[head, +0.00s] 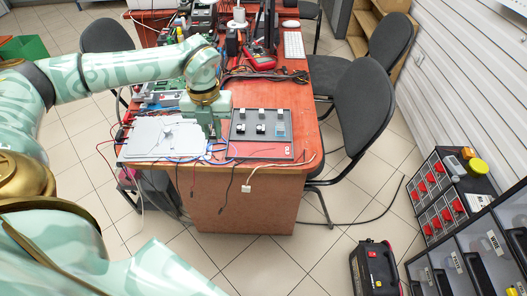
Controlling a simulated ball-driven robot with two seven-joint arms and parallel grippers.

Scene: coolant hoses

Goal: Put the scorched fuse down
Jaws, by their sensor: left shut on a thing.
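My left gripper (214,134) points down over the desk, between a pale grey board and a dark panel (275,147). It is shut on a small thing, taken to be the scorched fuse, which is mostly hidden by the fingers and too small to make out. The dark panel carries several small white and black blocks, a bluish square and a red strip at its front. Whether the fingertips touch the desk or panel edge cannot be told. My right gripper is not in view.
The pale grey board (150,138) lies left of the gripper, with thin wires along the front edge of the desk (308,125). A red meter (258,60), cables and a keyboard (294,45) lie further back. Dark chairs (370,95) stand at right.

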